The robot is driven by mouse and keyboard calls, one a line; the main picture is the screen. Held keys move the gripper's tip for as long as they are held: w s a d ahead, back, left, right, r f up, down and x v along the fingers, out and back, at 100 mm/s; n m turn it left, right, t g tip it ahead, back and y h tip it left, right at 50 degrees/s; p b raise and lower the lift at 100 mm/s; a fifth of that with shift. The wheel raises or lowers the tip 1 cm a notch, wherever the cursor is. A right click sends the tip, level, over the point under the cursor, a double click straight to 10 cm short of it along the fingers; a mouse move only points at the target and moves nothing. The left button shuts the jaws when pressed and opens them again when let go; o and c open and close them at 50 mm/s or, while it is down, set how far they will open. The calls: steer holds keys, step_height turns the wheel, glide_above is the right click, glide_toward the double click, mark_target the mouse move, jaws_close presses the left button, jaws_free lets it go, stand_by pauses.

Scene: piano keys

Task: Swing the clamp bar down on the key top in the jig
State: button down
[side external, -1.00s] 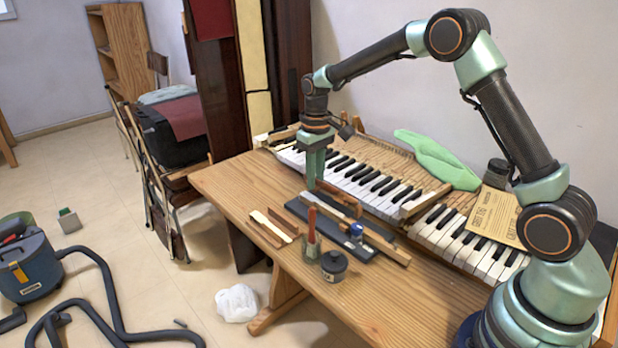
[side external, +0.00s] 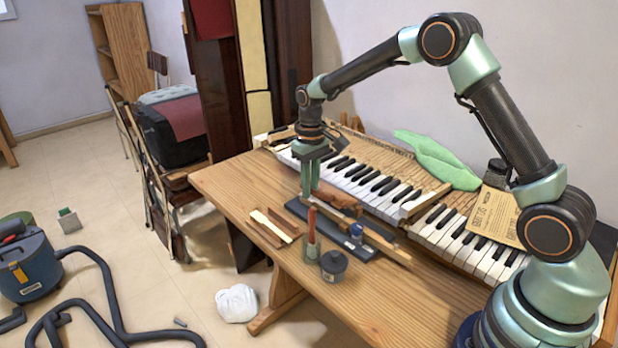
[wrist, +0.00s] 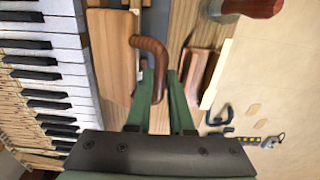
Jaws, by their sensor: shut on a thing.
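The jig is a long dark base plate (side external: 295,207) on the wooden bench, with a blue-topped part (side external: 356,230) near its right end. A pale wooden key stick (side external: 390,252) juts from it toward the right. A reddish-brown wooden piece (side external: 338,197), which looks like the clamp bar, lies over the jig's left part. My gripper (side external: 309,195) points down at that piece's left end. In the wrist view a curved brown handle (wrist: 151,44) runs down between the green fingers of my gripper (wrist: 158,88), which are shut on it. The key top is not clearly visible.
The piano keyboard (side external: 370,180) lies behind the jig. The bench's left end is clear.

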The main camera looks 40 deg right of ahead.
steer(key=shift+f, duration=0.15)
steer(key=shift+a+f, duration=0.5)
steer(key=shift+f, duration=0.4)
steer(key=shift+f, duration=0.1)
steer(key=shift+a+f, duration=0.3)
steer(key=shift+f, duration=0.6)
steer(key=c, duration=0.8)
jaws_free()
steer(key=shift+r, duration=0.1)
